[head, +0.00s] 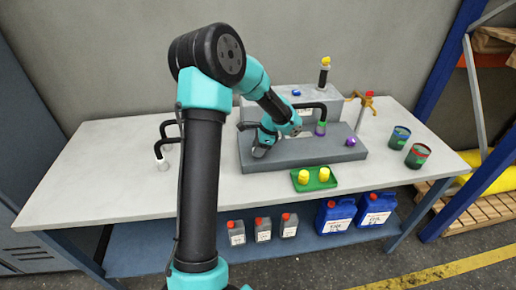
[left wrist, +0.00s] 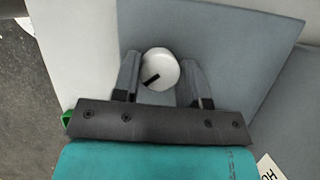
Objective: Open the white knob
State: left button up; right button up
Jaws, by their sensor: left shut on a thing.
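The white knob (left wrist: 161,66) is round with a black mark running from near its centre toward the lower left. In the left wrist view it sits between the two dark fingers of my left gripper (left wrist: 160,76), which is shut on it. In the head view my left gripper (head: 262,148) reaches down at the left end of the grey base block (head: 310,155). The knob is hidden behind the gripper there. My right gripper is in neither view.
A green tray (head: 301,187) with two yellow pieces lies in front of the block. A purple knob (head: 350,141) sits on the block's right part. Two dark cups (head: 417,156) (head: 399,137) stand at right. The table's left part is mostly clear.

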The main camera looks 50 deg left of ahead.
pick_arm(q)
jog(key=shift+c, duration=1.3)
jog(key=shift+n, duration=0.4)
jog(key=n+h, duration=0.1)
jog(key=n, duration=0.2)
jog(key=shift+a+g, duration=0.1)
jog(key=shift+g, duration=0.2)
jog(key=shift+n+h, duration=0.9)
jog(key=shift+n, duration=1.1)
jog(key=o, duration=0.9)
